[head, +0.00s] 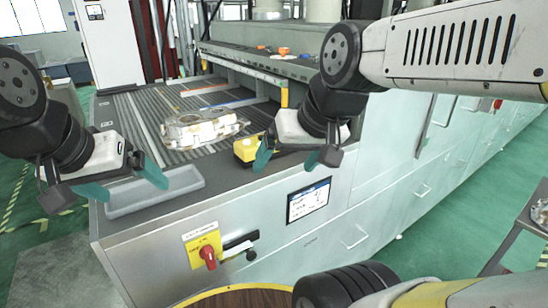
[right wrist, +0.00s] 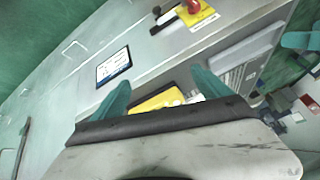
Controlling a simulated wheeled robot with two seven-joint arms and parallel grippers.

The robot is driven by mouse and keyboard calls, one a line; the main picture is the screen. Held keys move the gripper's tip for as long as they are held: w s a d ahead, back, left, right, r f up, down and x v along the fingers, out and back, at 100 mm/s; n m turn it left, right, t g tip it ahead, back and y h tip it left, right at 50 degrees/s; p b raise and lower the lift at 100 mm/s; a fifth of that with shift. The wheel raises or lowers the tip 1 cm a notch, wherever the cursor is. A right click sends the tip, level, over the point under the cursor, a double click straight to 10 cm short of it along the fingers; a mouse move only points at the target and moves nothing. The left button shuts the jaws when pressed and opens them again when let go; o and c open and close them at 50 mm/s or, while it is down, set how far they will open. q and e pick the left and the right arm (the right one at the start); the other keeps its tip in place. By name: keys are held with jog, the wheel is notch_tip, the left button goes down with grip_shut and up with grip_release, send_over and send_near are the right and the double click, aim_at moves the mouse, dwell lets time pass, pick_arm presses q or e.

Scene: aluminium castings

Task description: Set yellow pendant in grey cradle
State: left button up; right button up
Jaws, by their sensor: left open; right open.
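The yellow pendant (head: 245,148) lies on the dark front ledge of the machine, right of the metal casting. My right gripper (head: 293,158) is open above the ledge at the pendant's right. In the right wrist view the pendant (right wrist: 160,101) shows between the two teal fingers, its near part hidden by the gripper body. The grey cradle (head: 155,194), a shallow empty-looking tray, sits at the ledge's front left; it also shows in the right wrist view (right wrist: 247,52). My left gripper (head: 118,184) is open and empty over the cradle's left part, covering some of its rim.
An aluminium casting (head: 200,128) lies on the ribbed bed behind the pendant and cradle. A red rotary switch (head: 208,255) on a yellow plate and a small screen (head: 308,200) are on the front panel. A round wooden top (head: 240,298) stands at the bottom.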

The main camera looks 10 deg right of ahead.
jog(key=w+m+g, duration=0.2)
jog(key=w+m, duration=0.2)
jog(key=w, duration=0.4)
jog(key=w+d+m+g+h, duration=0.1)
jog(key=w+m+g, duration=0.1)
jog(key=w+m, duration=0.3)
jog(key=w+d+m+g+h, duration=0.1)
jog(key=w+m, duration=0.3)
jog(key=w, duration=0.7)
jog(key=shift+r+m+g, duration=0.4)
jog(key=shift+g, duration=0.1)
jog(key=shift+w+f, duration=0.2)
jog(key=shift+w, duration=0.05)
jog(key=shift+w+f+m, duration=0.1)
jog(key=shift+f+m, duration=0.2)
notch_tip(320, 180, down, 7)
jog(key=shift+w+f, duration=0.1)
grip_shut()
